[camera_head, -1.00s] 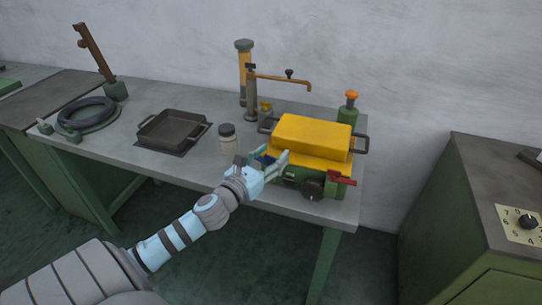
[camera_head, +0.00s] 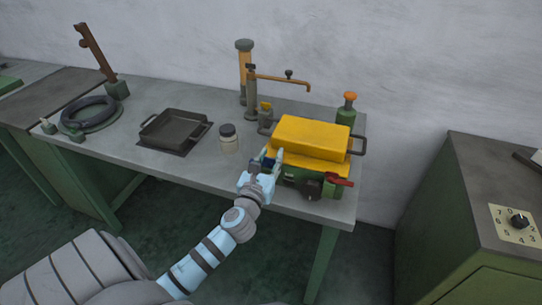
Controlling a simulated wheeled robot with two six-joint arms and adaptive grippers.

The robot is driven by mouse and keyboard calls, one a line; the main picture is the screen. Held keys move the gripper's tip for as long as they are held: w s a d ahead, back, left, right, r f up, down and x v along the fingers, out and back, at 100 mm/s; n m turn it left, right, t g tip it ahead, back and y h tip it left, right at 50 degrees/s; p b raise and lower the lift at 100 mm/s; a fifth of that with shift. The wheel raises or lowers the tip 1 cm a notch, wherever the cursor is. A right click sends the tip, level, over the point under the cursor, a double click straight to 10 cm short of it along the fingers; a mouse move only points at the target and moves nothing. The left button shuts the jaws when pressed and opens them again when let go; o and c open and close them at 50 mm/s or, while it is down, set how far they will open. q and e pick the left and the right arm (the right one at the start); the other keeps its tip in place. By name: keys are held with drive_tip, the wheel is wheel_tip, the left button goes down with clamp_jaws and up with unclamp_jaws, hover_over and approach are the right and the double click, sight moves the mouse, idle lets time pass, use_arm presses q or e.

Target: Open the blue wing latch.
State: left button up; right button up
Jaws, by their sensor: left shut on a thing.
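The yellow-lidded green machine (camera_head: 312,136) stands on the bench, with a red wing latch (camera_head: 339,180) at its front right. The blue wing latch (camera_head: 269,163) is at its front left, mostly hidden by my left gripper; only a small dark blue patch shows between the fingers. My left gripper (camera_head: 272,157) is at that corner, its fingers pointing up and away from me, shut on the blue latch. How far the latch is turned cannot be told. My right gripper is not in view.
A lidded jar (camera_head: 228,139) stands close left of my gripper, and a dark square pan (camera_head: 175,129) lies farther left. Behind are a brass-coloured tap arm (camera_head: 283,81) and a green bottle with an orange top (camera_head: 346,113). A green cabinet (camera_head: 470,215) stands right, beyond a floor gap.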

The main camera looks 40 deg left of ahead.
use_arm(q)
drive_tip(key=o, duration=1.2)
drive_tip(key=v, duration=1.2)
drive_tip(key=shift+r, duration=0.1)
